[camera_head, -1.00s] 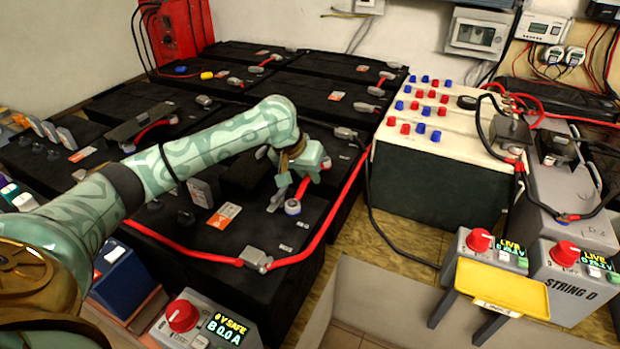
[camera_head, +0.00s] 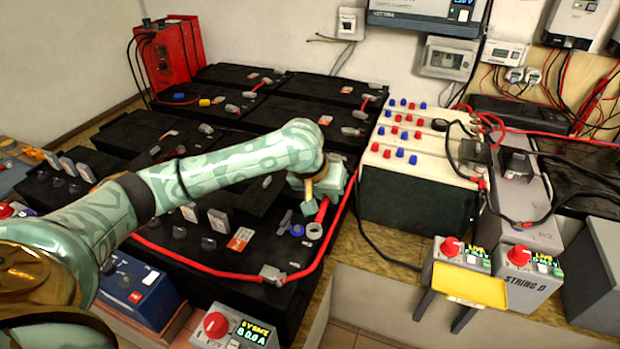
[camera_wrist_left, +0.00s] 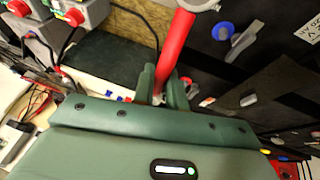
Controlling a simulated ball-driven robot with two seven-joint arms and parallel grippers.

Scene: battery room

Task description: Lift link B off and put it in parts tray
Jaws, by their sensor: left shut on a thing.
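My left gripper (camera_head: 318,197) is shut on a short red link (camera_head: 322,212), which I take to be link B. Its grey ring end (camera_head: 314,231) hangs just right of the blue terminal (camera_head: 297,230), off it. In the left wrist view the red link (camera_wrist_left: 175,50) runs between the green fingers (camera_wrist_left: 163,88), with the ring end at the top edge. The link's other end is hidden by the gripper in the head view. A yellow tray (camera_head: 470,291), likely the parts tray, stands at the lower right. My right gripper is out of view.
Black batteries with red cables fill the left and middle. A long red cable (camera_head: 338,235) curves close to the held link. A cream-topped battery (camera_head: 415,165) stands right. Control boxes marked live (camera_head: 455,250) stand behind the tray. A box with a red knob (camera_head: 235,328) is in front.

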